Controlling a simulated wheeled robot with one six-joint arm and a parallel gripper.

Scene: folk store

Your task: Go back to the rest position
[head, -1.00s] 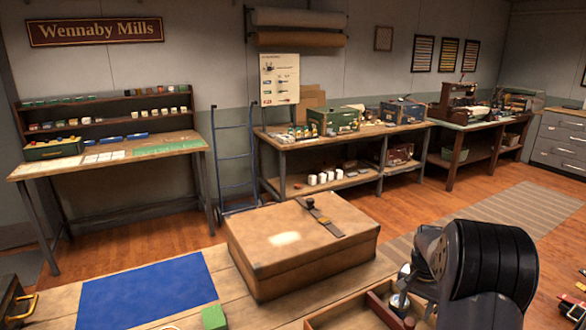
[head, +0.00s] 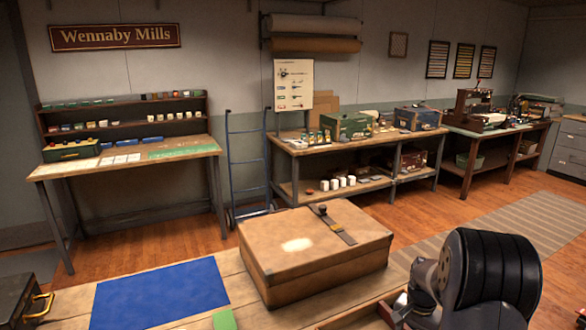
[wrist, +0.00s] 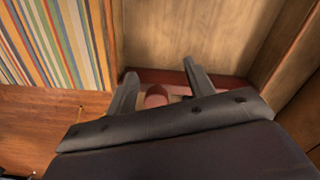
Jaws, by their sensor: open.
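My gripper (wrist: 159,84) shows in the wrist view with its two fingers apart. A dull red round thing (wrist: 156,97) shows beyond and between the fingers, and I cannot tell what it is or how far off it lies. I see nothing held.
A large tan case (head: 310,262) with a strap stands on the near table, left of my arm. Left of it lie a blue mat (head: 160,292) and a green block (head: 224,320). A wooden tray edge (head: 362,316) is at the bottom. Open floor lies beyond.

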